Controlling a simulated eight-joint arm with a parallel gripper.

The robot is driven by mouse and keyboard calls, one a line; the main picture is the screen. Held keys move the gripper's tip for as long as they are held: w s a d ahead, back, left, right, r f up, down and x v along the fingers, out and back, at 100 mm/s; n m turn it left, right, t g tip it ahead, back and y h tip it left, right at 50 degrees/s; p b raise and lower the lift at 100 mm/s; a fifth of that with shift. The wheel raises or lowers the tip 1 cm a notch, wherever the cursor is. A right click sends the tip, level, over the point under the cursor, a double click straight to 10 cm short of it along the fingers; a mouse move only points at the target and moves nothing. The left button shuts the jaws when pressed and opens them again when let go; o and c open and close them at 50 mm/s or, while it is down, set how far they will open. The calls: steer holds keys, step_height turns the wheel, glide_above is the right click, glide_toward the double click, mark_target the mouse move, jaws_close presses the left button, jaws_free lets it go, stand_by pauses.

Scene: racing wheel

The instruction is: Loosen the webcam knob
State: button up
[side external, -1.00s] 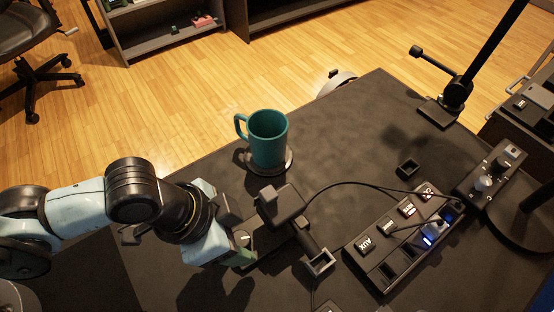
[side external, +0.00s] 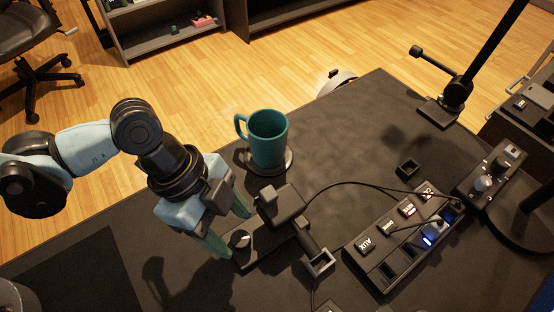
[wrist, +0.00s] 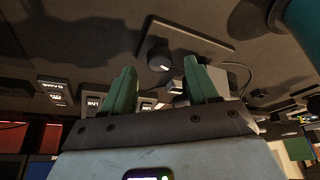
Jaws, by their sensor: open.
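The webcam (side external: 283,203) is a dark boxy unit on a flat dark base plate (side external: 262,246) on the table. A dark round knob (side external: 240,239) with a pale mark stands at the near left end of that plate. My gripper (side external: 234,233) points down over this end, its two green fingers open on either side of the knob, with nothing held. In the wrist view the knob (wrist: 159,54) shows in the gap just beyond the open fingertips (wrist: 159,66). I cannot tell whether the fingers touch it.
A teal mug (side external: 268,140) stands on a coaster close behind the webcam. A black switch panel (side external: 400,240) with labelled keys lies to the right, with a cable running to it. A lamp stand (side external: 438,110) stands at the far right. The table's back middle is clear.

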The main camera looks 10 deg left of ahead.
steer(key=s+v, duration=0.1)
steer(key=v, duration=0.9)
steer(key=w+a+n+t+y, duration=0.1)
steer(key=w+a+n+t, duration=0.2)
steer(key=a+n, duration=0.5)
steer(key=w+a+n+t+y, duration=0.2)
steer(key=w+a+n+t, duration=0.2)
steer(key=a+n, duration=0.5)
steer(key=shift+w+a+r+n, duration=0.3)
steer(key=shift+w+a, duration=0.05)
steer(key=shift+a, duration=3.9)
steer(key=m+g+h, duration=0.3)
steer(key=m+g, duration=0.2)
steer(key=m, duration=0.8)
glide_toward(241, 242)
steer(key=shift+w+a+x, duration=0.1)
steer(key=shift+a+x, duration=0.05)
steer(key=shift+x, duration=1.85)
steer(key=shift+w+a+x, duration=0.15)
steer(key=shift+x, duration=1.9)
steer(key=shift+f, duration=0.1)
